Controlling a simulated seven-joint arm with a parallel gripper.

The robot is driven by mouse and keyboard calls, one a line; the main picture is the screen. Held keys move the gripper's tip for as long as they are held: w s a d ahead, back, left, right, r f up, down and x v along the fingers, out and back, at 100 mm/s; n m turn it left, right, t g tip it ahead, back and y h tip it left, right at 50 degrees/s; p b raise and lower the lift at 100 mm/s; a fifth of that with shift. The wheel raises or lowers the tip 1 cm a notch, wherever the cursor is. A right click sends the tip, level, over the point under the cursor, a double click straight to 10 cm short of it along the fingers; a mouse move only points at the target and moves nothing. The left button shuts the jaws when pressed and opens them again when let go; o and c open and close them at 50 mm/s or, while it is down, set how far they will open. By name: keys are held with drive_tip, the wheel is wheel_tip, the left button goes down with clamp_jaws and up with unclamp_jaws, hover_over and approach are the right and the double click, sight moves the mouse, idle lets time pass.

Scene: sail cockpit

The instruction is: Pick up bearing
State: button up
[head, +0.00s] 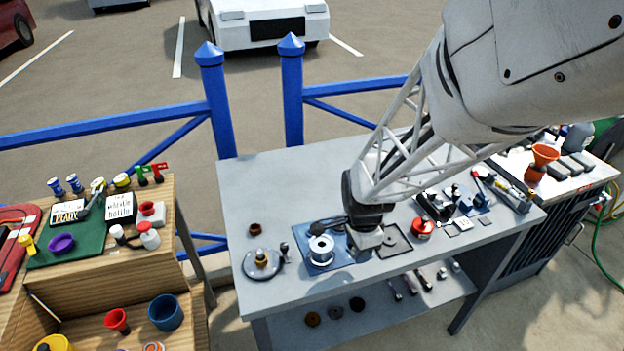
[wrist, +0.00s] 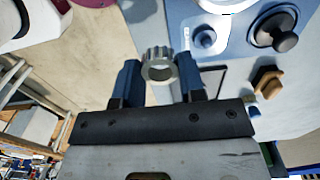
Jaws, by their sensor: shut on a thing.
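A grey metal ring with a ridged outer edge, which looks like the bearing (wrist: 158,53), sits between the tips of my gripper in the wrist view. My gripper (wrist: 159,76) has two blue fingers, one on each side of the ring, and is shut on it. In the head view my gripper (head: 364,240) is low over the grey workbench (head: 290,205), beside the right edge of a blue mat. The bearing cannot be made out in the head view; the gripper and arm cover that spot.
A white spool-like part (head: 321,247) stands on the blue mat (head: 318,268) left of my gripper. A round grey base (head: 262,264) is farther left. A dark square plate (head: 392,240) and a red round container (head: 422,229) are on the right.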

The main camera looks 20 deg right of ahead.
drive_tip(key=s+a, duration=0.2)
drive_tip(key=s, duration=0.8)
drive_tip(key=shift+a+r, duration=0.15)
drive_tip(key=shift+r, duration=0.3)
drive_tip(key=shift+r, duration=0.3)
drive_tip(key=shift+r, duration=1.2)
drive_tip(key=w+a+n, duration=0.3)
drive_tip(key=w+a, duration=0.3)
drive_tip(key=w+a+n, duration=0.3)
drive_tip(key=w+a, duration=0.3)
drive_tip(key=a, duration=0.1)
drive_tip(key=w+a+n, duration=0.3)
drive_tip(key=w+a, duration=0.3)
drive_tip(key=shift+a+r+n, duration=0.15)
drive_tip(key=shift+r+n, duration=0.2)
drive_tip(key=shift+n, duration=0.05)
drive_tip(key=shift+w+a, duration=0.1)
drive_tip(key=shift+a, duration=0.1)
